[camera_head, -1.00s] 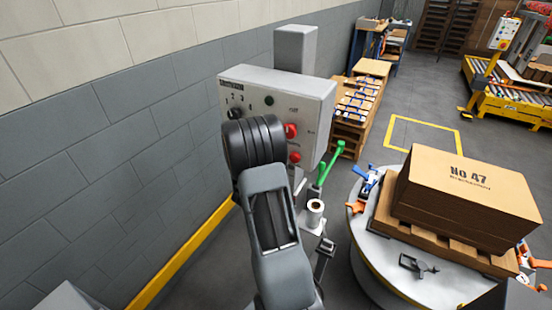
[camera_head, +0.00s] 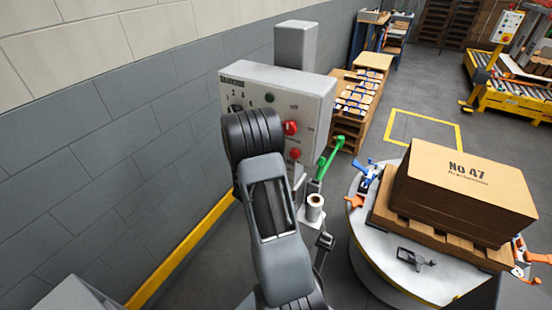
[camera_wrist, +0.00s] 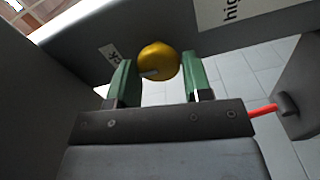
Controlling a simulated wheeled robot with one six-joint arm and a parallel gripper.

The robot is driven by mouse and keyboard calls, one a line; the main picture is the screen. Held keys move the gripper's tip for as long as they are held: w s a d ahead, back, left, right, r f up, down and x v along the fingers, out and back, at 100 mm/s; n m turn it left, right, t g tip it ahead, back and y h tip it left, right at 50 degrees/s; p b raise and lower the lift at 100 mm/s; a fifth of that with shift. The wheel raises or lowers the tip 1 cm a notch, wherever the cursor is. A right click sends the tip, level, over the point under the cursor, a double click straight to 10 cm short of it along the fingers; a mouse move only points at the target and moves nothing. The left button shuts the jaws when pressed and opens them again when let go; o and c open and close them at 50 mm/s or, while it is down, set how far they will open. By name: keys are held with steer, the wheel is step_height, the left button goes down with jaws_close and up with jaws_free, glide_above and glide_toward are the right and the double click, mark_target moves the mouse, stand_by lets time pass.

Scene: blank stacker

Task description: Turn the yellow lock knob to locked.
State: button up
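The yellow lock knob (camera_wrist: 158,62) shows in the wrist view as a round knob with a pale pointer mark toward its lower left. It sits on a dark grey panel (camera_wrist: 75,38). My gripper (camera_wrist: 160,82) is open, with one green finger on each side of the knob. A narrow gap shows at the right finger; whether the left finger touches the knob I cannot tell. A small white label, partly hidden, lies left of the knob. In the head view my arm hides the gripper and the knob.
A grey control box (camera_head: 300,88) with a red rotary switch (camera_head: 290,127) and a red button (camera_head: 295,153) stands behind my arm. A red rod (camera_wrist: 263,109) lies right of my gripper. A round table (camera_head: 375,270) holds a pallet with cardboard (camera_head: 465,195).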

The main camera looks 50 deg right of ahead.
steer(key=o, duration=0.4)
steer(key=shift+a, duration=0.1)
steer(key=v, duration=1.3)
steer(key=shift+s+a+b, duration=0.1)
steer(key=shift+a+b, duration=0.2)
steer(key=shift+b, duration=0.1)
